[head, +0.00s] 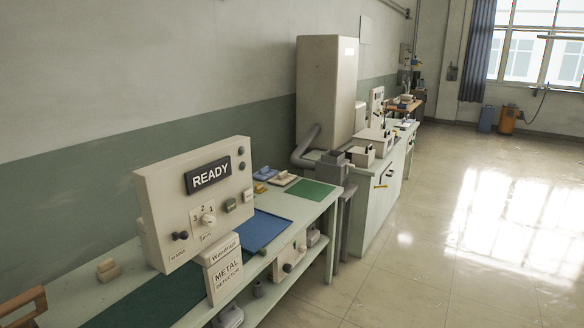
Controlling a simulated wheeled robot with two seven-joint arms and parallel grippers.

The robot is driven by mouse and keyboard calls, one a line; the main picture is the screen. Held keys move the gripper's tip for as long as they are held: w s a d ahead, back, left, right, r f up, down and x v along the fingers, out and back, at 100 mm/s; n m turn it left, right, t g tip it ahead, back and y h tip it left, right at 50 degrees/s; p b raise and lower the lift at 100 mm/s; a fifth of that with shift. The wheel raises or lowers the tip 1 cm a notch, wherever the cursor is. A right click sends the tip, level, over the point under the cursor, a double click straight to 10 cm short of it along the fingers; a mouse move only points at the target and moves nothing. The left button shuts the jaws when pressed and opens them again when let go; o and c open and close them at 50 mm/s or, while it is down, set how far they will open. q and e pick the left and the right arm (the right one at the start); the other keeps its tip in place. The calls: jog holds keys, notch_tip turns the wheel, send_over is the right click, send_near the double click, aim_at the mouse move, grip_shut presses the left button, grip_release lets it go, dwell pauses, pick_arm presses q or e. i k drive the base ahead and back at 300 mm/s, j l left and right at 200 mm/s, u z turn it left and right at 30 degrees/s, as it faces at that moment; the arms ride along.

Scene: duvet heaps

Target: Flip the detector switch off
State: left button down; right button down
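The detector (160,205) is a cream box standing on the bench at the left. Its black display (208,175) reads READY. A white rotary dial (207,219) with numbers around it is on the front panel. A dark knob or toggle switch (181,236) is at the panel's lower left, above a small label that seems to read MAINS; its position is too small to tell. Two small green buttons or labels are at the panel's right. A sign (225,278) reading METAL DETECTOR is below the panel. Neither of my grippers is in view.
The long pale green bench (325,204) carries a blue mat (256,229), a green mat (310,189) and small blocks (108,269). A brown wooden object (22,305) is at the lower left. A tall cabinet (326,88) stands behind. The shiny floor (450,230) at right is clear.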

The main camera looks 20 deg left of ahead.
aim_at(184, 235)
jog(key=u, duration=1.3)
